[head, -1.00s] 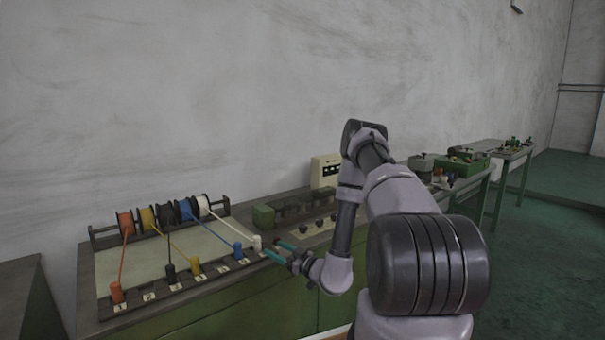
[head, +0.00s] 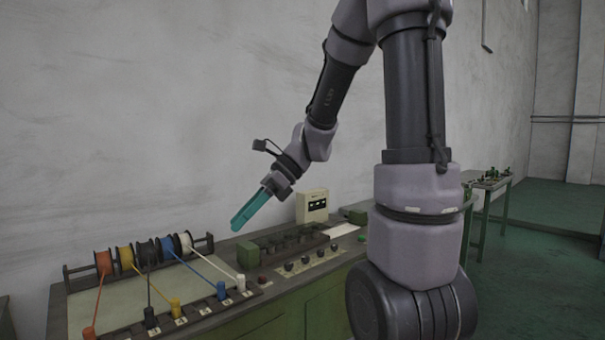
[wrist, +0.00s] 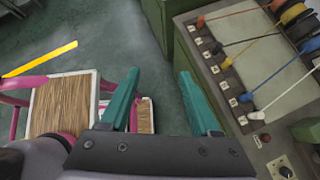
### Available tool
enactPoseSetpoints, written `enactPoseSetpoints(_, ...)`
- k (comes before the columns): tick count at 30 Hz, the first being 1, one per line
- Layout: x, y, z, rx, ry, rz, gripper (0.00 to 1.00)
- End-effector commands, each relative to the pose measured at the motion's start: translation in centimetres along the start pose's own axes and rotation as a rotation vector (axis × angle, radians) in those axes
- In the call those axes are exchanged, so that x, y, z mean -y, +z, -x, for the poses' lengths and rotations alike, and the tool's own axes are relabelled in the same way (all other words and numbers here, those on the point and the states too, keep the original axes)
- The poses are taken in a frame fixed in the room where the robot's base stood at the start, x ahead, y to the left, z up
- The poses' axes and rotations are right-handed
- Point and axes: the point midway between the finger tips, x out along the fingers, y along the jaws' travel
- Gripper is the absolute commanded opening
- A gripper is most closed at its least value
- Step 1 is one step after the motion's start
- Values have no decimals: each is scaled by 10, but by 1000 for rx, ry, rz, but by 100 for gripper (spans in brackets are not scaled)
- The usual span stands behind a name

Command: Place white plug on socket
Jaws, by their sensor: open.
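The white plug (head: 241,284) stands upright at the right end of the dark socket strip (head: 205,312), with a white cable running back to the white spool (head: 187,243). In the wrist view the white plug (wrist: 251,115) is beside the last label on the strip. Whether it is fully seated I cannot tell. The blue plug (head: 221,290) stands to its left. My gripper (head: 238,224) has teal fingers, is open and empty, and is raised above the bench, apart from the white plug. In the wrist view nothing is between its fingers (wrist: 160,74).
The yellow plug (head: 175,307), black plug (head: 151,318) and orange plug (head: 89,333) stand along the strip with their cables. A red button (head: 262,280) and control knobs are to the right. A cream box (head: 312,206) stands behind. A wooden-topped chair (wrist: 60,110) is beside the bench.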

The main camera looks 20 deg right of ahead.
Motion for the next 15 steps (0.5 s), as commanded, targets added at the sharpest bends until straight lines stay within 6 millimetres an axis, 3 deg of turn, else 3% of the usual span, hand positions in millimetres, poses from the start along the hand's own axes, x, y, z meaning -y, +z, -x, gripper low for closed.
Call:
enactPoseSetpoints(3,-25,-3,28,-173,-84,381,63)
enactPoseSetpoints(9,-54,-12,80,-497,-184,981,63)
enactPoseSetpoints(15,-72,-14,125,-783,-228,1403,63)
